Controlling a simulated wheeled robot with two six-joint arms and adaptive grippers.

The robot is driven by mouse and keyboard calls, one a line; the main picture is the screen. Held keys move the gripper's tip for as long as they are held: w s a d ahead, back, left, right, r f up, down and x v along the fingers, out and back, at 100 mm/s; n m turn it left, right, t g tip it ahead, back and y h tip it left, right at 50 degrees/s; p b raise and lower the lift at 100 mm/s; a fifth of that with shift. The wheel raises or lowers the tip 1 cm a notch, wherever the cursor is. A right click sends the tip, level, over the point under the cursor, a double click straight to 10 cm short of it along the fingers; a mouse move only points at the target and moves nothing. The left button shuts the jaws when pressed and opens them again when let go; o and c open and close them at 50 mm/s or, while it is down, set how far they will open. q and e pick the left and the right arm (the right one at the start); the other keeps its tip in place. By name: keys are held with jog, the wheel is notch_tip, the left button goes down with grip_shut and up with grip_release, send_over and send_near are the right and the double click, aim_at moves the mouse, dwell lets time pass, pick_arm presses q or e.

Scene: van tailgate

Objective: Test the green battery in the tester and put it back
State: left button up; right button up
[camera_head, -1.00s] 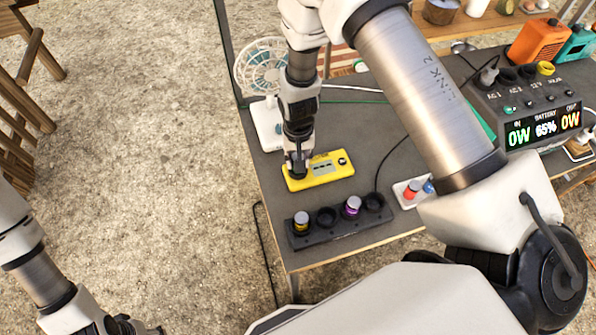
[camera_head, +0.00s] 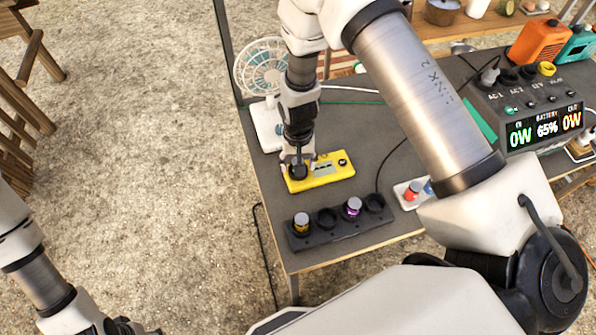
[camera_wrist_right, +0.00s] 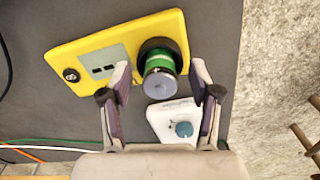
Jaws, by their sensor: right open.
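The yellow tester (camera_head: 330,170) lies on the dark table and has a small grey display panel. In the right wrist view the tester (camera_wrist_right: 60,62) has a black round socket at one end. The green battery (camera_wrist_right: 160,62) stands in that socket, its grey end facing the camera. My right gripper (camera_wrist_right: 162,82) is open, with one finger on each side of the battery and gaps to both. In the head view my right gripper (camera_head: 298,168) is over the tester's left end and hides the battery. My left gripper (camera_head: 135,327) is partly cut off at the bottom left.
A black battery rack (camera_head: 332,242) in front of the tester holds a yellow battery (camera_head: 302,222) and a purple battery (camera_head: 353,206); two other sockets look empty. A white fan (camera_head: 266,125) stands behind. A power station (camera_head: 530,110) is at the right.

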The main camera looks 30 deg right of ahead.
notch_tip(320, 180, up, 12)
dwell(0.3)
